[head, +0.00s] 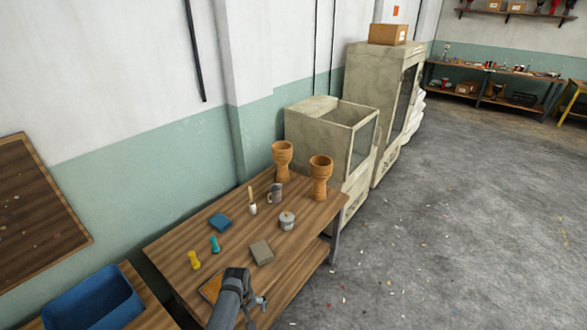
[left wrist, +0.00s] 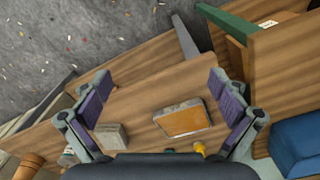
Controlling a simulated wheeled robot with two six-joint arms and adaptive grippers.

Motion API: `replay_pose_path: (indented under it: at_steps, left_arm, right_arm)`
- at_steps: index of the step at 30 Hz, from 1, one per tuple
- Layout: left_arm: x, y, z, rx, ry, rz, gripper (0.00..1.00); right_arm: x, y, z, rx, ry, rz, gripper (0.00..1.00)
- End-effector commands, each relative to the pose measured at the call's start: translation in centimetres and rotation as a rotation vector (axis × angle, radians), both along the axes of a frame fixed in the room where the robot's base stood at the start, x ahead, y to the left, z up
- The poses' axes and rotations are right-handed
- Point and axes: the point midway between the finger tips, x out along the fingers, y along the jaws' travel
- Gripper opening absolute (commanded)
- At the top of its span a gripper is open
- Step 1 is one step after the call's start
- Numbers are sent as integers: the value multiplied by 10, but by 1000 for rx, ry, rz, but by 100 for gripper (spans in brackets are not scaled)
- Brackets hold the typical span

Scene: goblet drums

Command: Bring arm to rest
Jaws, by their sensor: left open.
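My left gripper (head: 250,299) hangs over the near edge of the wooden table (head: 178,246). In the left wrist view its two purple-padded fingers (left wrist: 160,84) are spread wide with nothing between them. Below them on the table lie a brown-orange framed board (left wrist: 182,120) and a grey-beige block (left wrist: 112,137). The block also shows in the head view (head: 262,253). Two orange-brown goblet drums (head: 282,158) (head: 320,176) stand upright at the table's far end, well away from the gripper. My right gripper is not in view.
A lidded grey pot (head: 287,222), a grey mug (head: 275,193), a white cup with a brush (head: 253,207), a blue block (head: 220,223), and teal (head: 215,244) and yellow (head: 194,260) pieces stand on the table. A blue bin (head: 92,300) is at left. Open floor (head: 430,240) lies right.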

Motion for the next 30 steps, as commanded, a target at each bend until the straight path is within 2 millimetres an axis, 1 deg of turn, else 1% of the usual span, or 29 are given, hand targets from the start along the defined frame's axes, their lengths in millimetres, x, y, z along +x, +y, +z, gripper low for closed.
replay_pose_path:
  at_steps: [1, 2, 4, 5, 8, 9, 11, 12, 14, 15, 17, 18, 20, 21, 24, 25, 27, 30]
  left_arm:
    - [-8, 4, -14, 2, 2, -13, 97]
    - [-12, 5, -21, 4, 0, -21, 97]
    - [-24, 10, -40, 5, -2, -43, 97]
    - [-30, 11, -48, 6, -4, -54, 97]
    - [-52, 19, -79, 8, -10, -90, 97]
    - [-62, 23, -91, 10, -13, -107, 97]
    - [-80, 28, -112, 13, -16, -134, 97]
    - [-95, 33, -127, 16, -18, -154, 97]
    - [-120, 42, -151, 21, -22, -188, 97]
    - [-142, 48, -168, 24, -24, -214, 97]
    - [-180, 61, -196, 34, -28, -259, 97]
    - [-209, 69, -214, 42, -33, -293, 97]
    - [-252, 83, -236, 53, -38, -343, 97]
    - [-278, 92, -247, 62, -45, -374, 97]
    - [-332, 110, -264, 82, -58, -438, 97]
    - [-344, 114, -266, 88, -61, -453, 97]
    - [-365, 122, -270, 98, -67, -480, 97]
    - [-379, 126, -272, 104, -74, -499, 97]
  right_arm:
    - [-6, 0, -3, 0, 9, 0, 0]
    - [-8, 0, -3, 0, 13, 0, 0]
    - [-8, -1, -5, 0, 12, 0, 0]
    - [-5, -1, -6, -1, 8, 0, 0]
    - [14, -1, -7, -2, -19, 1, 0]
    - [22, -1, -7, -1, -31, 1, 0]
    - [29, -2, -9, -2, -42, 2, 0]
    - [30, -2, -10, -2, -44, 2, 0]
    - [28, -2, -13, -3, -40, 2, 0]
    - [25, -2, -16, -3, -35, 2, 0]
    - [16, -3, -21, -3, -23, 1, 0]
    - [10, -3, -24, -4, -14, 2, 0]
    - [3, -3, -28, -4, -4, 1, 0]
    - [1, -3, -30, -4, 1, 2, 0]
    - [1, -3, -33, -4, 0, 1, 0]
    - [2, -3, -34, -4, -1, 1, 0]
    - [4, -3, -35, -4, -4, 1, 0]
    - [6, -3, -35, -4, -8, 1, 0]
